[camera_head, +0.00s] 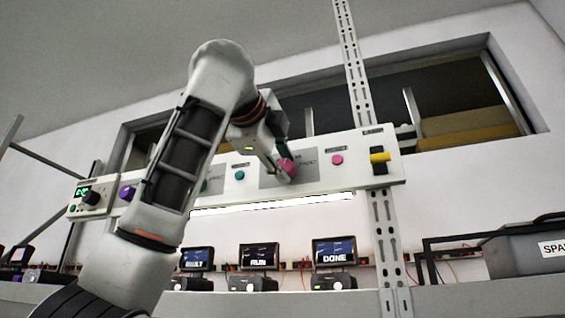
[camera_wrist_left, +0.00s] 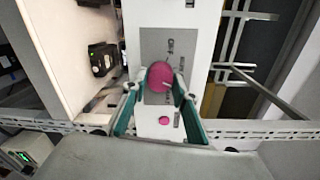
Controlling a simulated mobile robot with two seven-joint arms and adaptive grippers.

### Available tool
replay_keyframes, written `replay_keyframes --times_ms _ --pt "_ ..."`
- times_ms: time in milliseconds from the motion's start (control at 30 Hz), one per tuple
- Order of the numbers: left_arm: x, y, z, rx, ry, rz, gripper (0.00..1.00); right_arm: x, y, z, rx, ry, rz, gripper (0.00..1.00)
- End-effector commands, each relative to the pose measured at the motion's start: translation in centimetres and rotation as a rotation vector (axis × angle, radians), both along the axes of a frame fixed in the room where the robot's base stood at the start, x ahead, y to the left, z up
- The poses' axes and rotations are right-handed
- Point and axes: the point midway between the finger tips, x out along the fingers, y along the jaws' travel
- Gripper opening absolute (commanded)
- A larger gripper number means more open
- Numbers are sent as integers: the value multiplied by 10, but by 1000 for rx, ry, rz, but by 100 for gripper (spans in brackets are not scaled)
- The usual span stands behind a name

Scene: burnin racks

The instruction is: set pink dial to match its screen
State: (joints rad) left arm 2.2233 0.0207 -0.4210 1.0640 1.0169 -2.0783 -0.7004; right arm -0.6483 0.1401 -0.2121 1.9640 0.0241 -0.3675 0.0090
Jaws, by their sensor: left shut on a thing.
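The pink dial (camera_head: 288,168) sits on a grey plate on the white control panel (camera_head: 365,172). In the left wrist view the dial (camera_wrist_left: 160,76) is round, with a light pointer line toward its lower right. My left gripper (camera_head: 281,167) reaches it from the left. In the wrist view its green-lined fingers (camera_wrist_left: 160,88) stand on either side of the dial and are shut on it. Screens below the panel read FAULT (camera_head: 197,258), RUN (camera_head: 259,256) and DONE (camera_head: 334,252). My right gripper is not in view.
A small pink button (camera_head: 337,159), a green button (camera_head: 239,174), a purple knob (camera_head: 127,192) and a yellow switch (camera_head: 379,157) are also on the panel. A perforated upright (camera_head: 352,62) stands behind it. A grey bin (camera_head: 520,250) sits at the right.

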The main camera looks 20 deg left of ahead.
Motion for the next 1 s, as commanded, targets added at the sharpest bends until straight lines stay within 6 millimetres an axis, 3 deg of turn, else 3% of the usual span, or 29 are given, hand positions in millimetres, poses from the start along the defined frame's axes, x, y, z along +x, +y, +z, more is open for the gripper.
replay_keyframes --times_ms 367,400,433,467,833,1000 --pt "0 0 0 2 -1 -1 6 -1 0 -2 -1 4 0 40" --pt "0 0 0 2 -1 -1 35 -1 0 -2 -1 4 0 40" --pt "0 0 0 2 -1 0 43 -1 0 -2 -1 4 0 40" --pt "0 0 0 2 -1 0 44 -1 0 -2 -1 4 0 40" --pt "-2 0 0 2 -1 -1 44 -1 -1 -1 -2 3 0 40" --pt "-20 -1 2 2 -3 -3 44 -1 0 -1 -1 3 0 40"
